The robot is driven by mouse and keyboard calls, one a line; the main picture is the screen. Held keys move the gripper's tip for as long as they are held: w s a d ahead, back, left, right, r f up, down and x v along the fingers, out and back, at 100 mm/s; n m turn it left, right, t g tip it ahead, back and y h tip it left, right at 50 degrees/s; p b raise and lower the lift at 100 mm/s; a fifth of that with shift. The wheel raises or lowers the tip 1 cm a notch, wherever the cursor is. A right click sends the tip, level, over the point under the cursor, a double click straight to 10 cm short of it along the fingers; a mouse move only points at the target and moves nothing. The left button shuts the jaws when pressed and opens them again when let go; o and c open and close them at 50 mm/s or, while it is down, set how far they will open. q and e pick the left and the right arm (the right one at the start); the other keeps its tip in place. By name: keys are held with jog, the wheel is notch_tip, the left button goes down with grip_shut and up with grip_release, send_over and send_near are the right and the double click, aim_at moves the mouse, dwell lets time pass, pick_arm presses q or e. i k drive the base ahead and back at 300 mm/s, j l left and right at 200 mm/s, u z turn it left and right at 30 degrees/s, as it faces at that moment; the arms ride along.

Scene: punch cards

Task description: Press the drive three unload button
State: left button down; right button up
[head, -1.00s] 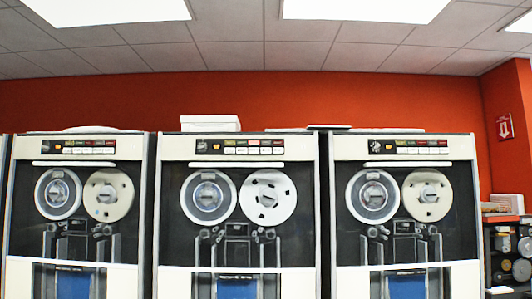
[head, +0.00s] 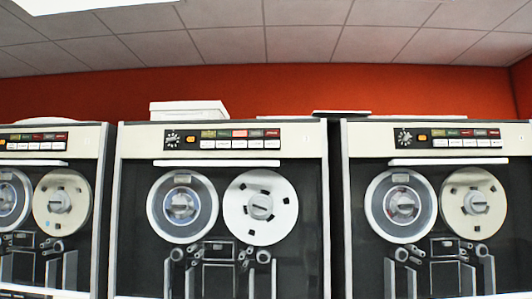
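Three tape drives stand side by side in the head view: a left one (head: 84,142), cut by the picture's edge, a middle one (head: 135,200) and a right one (head: 350,200). Each has a control strip with a row of coloured lamps over a row of white buttons. The strips are on the left drive (head: 35,140), the middle drive (head: 222,139) and the right drive (head: 447,138). Button labels and drive numbers are too small to read, so I cannot tell which is drive three or its unload button. Neither gripper is in view.
Each drive has two tape reels below its strip, such as the white reel (head: 260,205) on the middle drive. A white box (head: 188,110) and a flat dark item (head: 342,113) lie on top of the drives. An orange-red wall (head: 280,88) is behind.

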aim_at(252, 144)
jog(key=i+l, duration=0.15)
jog(key=i, duration=0.3)
jog(key=i+l, duration=0.2)
jog(key=i, duration=0.25)
jog(key=i+l, duration=0.15)
jog(key=i, duration=0.25)
